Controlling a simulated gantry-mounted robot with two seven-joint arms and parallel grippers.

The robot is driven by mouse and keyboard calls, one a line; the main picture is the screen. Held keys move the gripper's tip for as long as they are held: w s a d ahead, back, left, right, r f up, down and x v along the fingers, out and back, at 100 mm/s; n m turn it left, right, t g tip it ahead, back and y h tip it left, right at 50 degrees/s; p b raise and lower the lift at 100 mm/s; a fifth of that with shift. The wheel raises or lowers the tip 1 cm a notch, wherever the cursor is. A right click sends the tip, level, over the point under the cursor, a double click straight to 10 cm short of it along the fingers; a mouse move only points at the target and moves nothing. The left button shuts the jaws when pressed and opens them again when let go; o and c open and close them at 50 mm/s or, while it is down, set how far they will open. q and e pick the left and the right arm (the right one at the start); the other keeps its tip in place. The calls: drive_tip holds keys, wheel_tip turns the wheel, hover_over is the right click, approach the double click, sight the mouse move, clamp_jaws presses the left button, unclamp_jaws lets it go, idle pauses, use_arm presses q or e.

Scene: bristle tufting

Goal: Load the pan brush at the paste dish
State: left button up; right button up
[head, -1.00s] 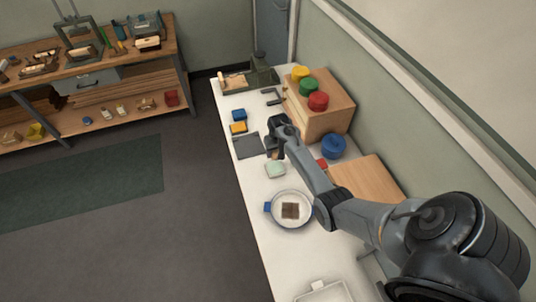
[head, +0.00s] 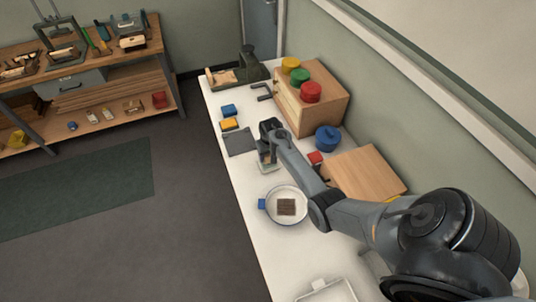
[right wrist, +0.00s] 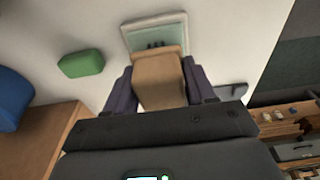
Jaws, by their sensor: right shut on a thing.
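My right gripper (head: 267,160) is over the pale green paste dish (head: 267,170) on the white table and partly hides it. In the right wrist view, my right gripper (right wrist: 160,85) is shut on the pan brush (right wrist: 160,80), a tan block with short dark bristles at its far end. The bristles overlap the pale green square of the paste dish (right wrist: 167,29); I cannot tell whether they touch the paste. A round white pan (head: 272,216) with a blue tab and a brown square inside stands nearer on the table. My left gripper is not in view.
A wooden box (head: 322,115) with coloured knobs, a blue pot (head: 328,139) and a wooden board (head: 365,174) line the wall side. A dark grey mat (head: 240,143) and blue and yellow blocks lie beyond the dish. A green block (right wrist: 82,63) shows in the wrist view.

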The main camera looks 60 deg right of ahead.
idle(0.8)
drive_tip(key=shift+p, duration=0.4)
drive_tip(key=shift+f, duration=0.25)
idle(0.7)
drive_tip(key=shift+f, duration=0.35)
idle(0.7)
drive_tip(key=shift+r, duration=0.1)
drive_tip(key=shift+r+p, duration=0.3)
drive_tip(key=shift+r, duration=0.1)
wheel_tip(320, 180, up, 6)
drive_tip(key=p, duration=0.7)
drive_tip(key=shift+r, duration=0.1)
